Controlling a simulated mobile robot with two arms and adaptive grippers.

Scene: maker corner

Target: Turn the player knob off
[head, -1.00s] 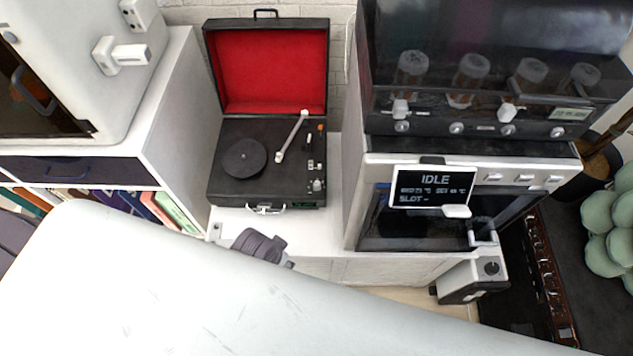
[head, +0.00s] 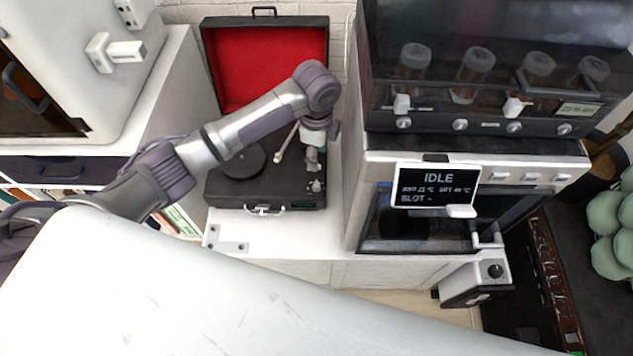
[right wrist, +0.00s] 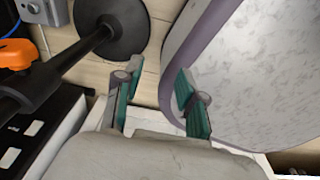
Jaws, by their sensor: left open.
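The record player (head: 225,195) is a black case with its red-lined lid standing open, seen in the head view. Its dark platter (head: 243,163) and white tonearm (head: 287,142) show on the deck. A small light knob (head: 316,186) shows on the right side of the deck, near the front. My left gripper (head: 314,160) points down over the right side of the deck, just behind this knob. It is open, and it hides the controls beneath it; contact cannot be told. My right gripper (right wrist: 155,84) is open and empty in the right wrist view, away from the player.
A dark machine with a display reading IDLE (head: 436,178) stands close on the right of the player. A white cabinet (head: 180,85) stands on the left. The white top (head: 285,235) in front of the player is clear.

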